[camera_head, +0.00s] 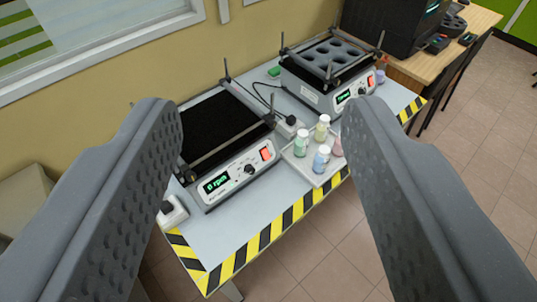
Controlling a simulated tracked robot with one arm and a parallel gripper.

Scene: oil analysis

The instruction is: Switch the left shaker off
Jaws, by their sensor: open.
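The left shaker (225,135) stands on the table with a black flat platform on top and a white front panel. Its display (216,183) reads 0 rpm in green. A black knob (249,169) sits in the middle of the panel, and a red-orange switch (266,153) is to its right. I cannot tell the switch's position for sure. My gripper (262,108) is open and empty, with one finger on each side of the view. The left shaker shows between the fingers, further away. The left finger hides some of the shaker's left side.
A second shaker (325,80) with a holed rack stands behind to the right. A tray (326,177) with several capped bottles lies right of the left shaker. A dark machine (388,28) stands on a wooden table. The table's front edge has yellow-black striping (270,234). The floor in front is clear.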

